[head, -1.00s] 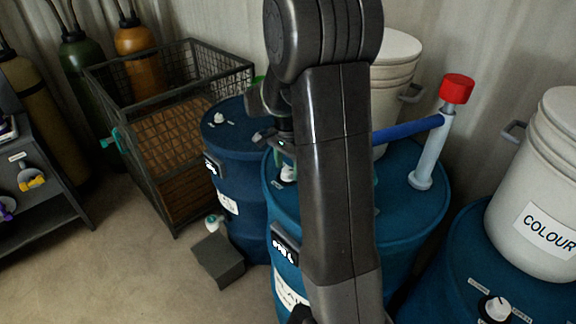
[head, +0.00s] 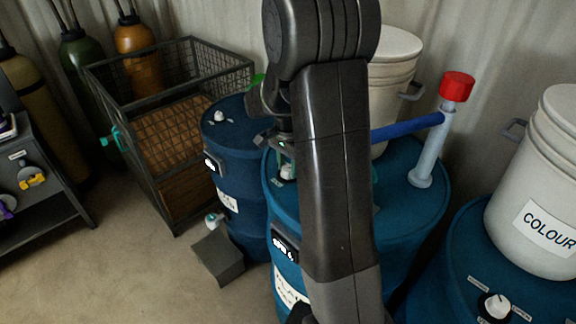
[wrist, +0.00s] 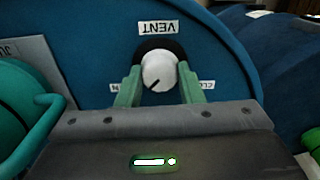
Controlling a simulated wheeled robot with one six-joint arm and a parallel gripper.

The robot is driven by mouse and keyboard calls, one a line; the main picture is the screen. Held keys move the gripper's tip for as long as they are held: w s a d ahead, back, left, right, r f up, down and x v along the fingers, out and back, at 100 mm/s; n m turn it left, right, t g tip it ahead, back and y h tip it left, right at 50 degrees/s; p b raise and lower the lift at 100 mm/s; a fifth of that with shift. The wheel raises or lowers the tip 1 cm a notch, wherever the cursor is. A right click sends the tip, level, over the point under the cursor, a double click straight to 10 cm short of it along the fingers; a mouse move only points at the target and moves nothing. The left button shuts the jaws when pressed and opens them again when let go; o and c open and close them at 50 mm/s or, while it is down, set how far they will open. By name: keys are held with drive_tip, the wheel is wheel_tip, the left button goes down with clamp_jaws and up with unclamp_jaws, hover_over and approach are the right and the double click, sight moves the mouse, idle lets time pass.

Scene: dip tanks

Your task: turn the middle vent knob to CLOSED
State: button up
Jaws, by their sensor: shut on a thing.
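The middle vent knob (wrist: 159,71) is white and round, on the top of the blue middle drum (wrist: 85,40). My green gripper fingers (wrist: 158,92) stand on either side of the knob and are shut on it. The knob's dark pointer line is toward the lower left in the wrist view. The VENT label (wrist: 158,27) is upside down there. A partly hidden label with CLO (wrist: 204,84) is at the right, and one ending in N (wrist: 115,87) is at the left. In the head view my gripper (head: 286,160) is over the middle drum (head: 405,205), mostly hiding the knob.
A pipe with a red cap (head: 457,86) and blue handle (head: 408,127) rises from the middle drum. The left drum (head: 235,135) and right drum (head: 450,255) have their own knobs. A white COLOUR bucket (head: 535,180) stands on the right drum. A wire crate (head: 150,75) stands behind left.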

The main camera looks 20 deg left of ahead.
sight(288, 168)
drive_tip(key=n+b, duration=0.1)
drive_tip(key=n, duration=0.3)
drive_tip(key=shift+n, duration=0.4)
drive_tip(key=n, duration=0.4)
drive_tip(key=shift+b, duration=0.35)
drive_tip(key=n, duration=0.5)
drive_tip(key=shift+n+b, duration=0.35)
drive_tip(key=shift+n, duration=1.45)
drive_tip(key=shift+r, duration=0.1)
drive_tip(key=o, duration=1)
wheel_tip(288, 168, up, 14)
drive_tip(key=b, duration=0.1)
